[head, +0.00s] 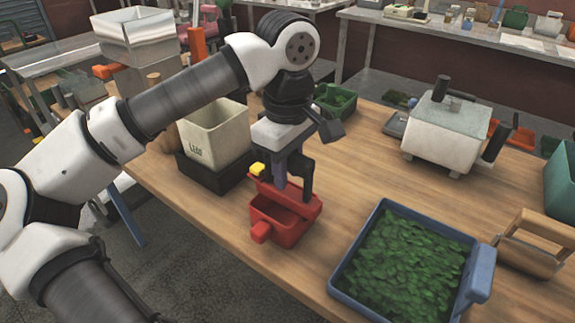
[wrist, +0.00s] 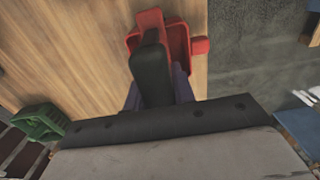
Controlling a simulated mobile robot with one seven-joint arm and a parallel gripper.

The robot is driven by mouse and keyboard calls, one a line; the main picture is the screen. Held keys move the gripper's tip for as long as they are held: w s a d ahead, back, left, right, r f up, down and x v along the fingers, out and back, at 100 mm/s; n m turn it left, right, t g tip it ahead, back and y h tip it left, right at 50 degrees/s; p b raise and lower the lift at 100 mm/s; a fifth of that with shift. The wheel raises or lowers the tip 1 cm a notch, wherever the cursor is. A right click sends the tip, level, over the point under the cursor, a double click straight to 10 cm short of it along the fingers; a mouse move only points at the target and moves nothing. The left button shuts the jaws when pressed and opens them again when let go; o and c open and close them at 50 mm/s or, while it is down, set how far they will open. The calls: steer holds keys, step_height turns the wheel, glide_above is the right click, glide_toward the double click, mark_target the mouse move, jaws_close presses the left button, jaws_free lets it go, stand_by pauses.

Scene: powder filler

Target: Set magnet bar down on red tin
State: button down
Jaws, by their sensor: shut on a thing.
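The red tin (head: 277,230), an open box with a red handle towards the front, stands near the table's left edge. It also shows at the top of the wrist view (wrist: 178,42). My gripper (head: 293,188) points down over its back part, with the dark fingers close to the rim. It is shut on a purple-grey piece (head: 282,168), which I take for the magnet bar. In the wrist view a black finger hides most of the bar, and purple shows at its side (wrist: 183,86). I cannot tell whether the bar touches the tin.
A cream bin (head: 215,140) in a black base stands behind the tin on the left. A blue tray (head: 340,278) of green pieces lies to the right. A white lidded box (head: 440,140) stands further back. Bare wood lies between the tin and the tray.

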steer(key=c, duration=1.2)
jaws_free()
steer(key=shift+f, duration=0.1)
steer(key=shift+o, duration=0.2)
step_height(320, 180, up, 12)
steer(key=shift+r, duration=0.2)
